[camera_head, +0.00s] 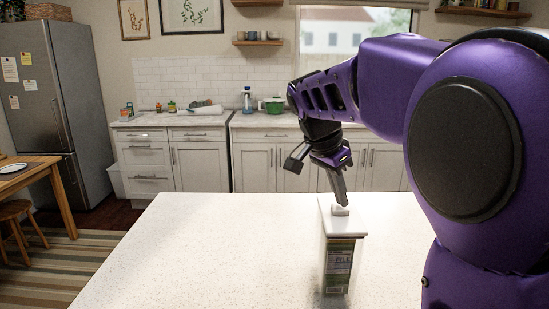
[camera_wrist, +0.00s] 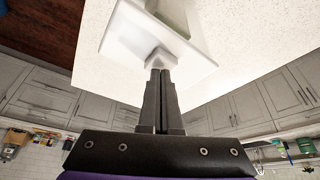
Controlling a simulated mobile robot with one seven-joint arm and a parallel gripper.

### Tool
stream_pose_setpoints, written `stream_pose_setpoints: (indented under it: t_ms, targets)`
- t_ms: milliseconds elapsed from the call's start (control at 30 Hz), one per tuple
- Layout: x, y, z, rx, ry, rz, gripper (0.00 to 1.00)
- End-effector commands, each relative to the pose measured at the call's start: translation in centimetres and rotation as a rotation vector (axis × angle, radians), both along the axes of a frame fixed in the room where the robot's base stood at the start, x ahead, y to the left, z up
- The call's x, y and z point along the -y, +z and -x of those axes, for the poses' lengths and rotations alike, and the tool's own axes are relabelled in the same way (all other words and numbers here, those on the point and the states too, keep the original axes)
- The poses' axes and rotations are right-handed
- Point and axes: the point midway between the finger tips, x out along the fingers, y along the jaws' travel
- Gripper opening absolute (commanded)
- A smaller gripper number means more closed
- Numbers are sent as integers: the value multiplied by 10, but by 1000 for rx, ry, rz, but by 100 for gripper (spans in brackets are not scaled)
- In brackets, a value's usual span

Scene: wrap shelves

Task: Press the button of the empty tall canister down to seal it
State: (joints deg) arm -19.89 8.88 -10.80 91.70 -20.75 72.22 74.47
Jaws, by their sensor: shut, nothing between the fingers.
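The tall canister (camera_head: 338,262) stands upright on the white counter, with a label on its front and a white lid. Its raised white button (camera_head: 341,210) sits on top of the lid. My gripper (camera_head: 343,203) is shut and empty, pointing down, with its fingertips at the button. In the wrist view the shut fingertips (camera_wrist: 161,72) meet the edge of the button (camera_wrist: 160,58) on the white lid (camera_wrist: 120,40). I cannot tell whether the button is pressed down or how firmly the fingers touch it. The inside of the canister is hidden.
The white counter (camera_head: 190,250) is otherwise clear around the canister. Behind it, across a gap, are grey cabinets (camera_head: 200,160) with small items and a green pot (camera_head: 274,105) on top. A fridge (camera_head: 62,110) and a wooden table (camera_head: 30,172) stand at the left.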

Motion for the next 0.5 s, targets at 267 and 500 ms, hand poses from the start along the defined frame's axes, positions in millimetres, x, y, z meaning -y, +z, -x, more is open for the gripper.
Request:
stream_pose_setpoints:
  t_ms: [267, 500]
  targets:
    - [0, -11, 0, -2, 0, 0, 0]
    - [0, -12, 0, -2, 0, 0, 0]
